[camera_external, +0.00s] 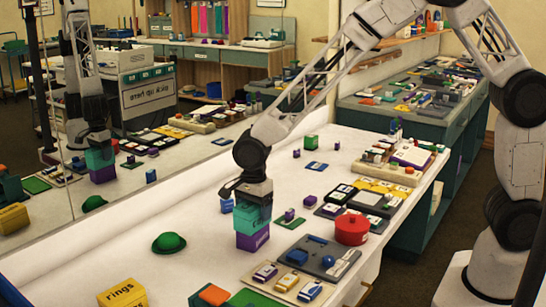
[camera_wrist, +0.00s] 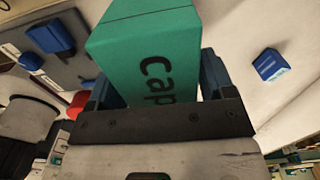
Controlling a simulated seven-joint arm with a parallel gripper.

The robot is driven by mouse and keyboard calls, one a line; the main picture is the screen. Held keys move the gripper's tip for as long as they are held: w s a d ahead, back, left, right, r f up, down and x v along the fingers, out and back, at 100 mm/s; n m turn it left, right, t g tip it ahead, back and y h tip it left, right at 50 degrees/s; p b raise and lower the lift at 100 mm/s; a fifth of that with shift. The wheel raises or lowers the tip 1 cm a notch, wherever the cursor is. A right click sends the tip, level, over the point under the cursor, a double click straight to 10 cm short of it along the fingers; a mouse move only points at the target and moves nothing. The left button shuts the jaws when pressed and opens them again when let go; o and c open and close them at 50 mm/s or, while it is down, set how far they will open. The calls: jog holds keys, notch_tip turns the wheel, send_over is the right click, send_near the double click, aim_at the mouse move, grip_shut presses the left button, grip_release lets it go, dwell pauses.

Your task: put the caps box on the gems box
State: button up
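The caps box (camera_external: 251,218) is teal-green. In the wrist view its face (camera_wrist: 150,50) shows dark letters reading "cap". My gripper (camera_external: 253,196) has one finger on each side of the caps box and is shut on it. A purple box (camera_external: 252,241) with small lettering, apparently the gems box, stands on the white table directly under the caps box. The two look lined up and touching or nearly so; I cannot tell whether there is a small gap. The purple box is hidden in the wrist view.
A green hat (camera_external: 168,243) lies to the left on the table. A yellow rings box (camera_external: 122,294) is at the front. A mirror (camera_external: 100,190) runs along the left. Table between hat and boxes is clear.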

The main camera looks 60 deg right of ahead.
jog(key=shift+o, duration=1)
notch_tip(320, 180, up, 12)
jog(key=shift+r, duration=0.15)
dwell(0.7)
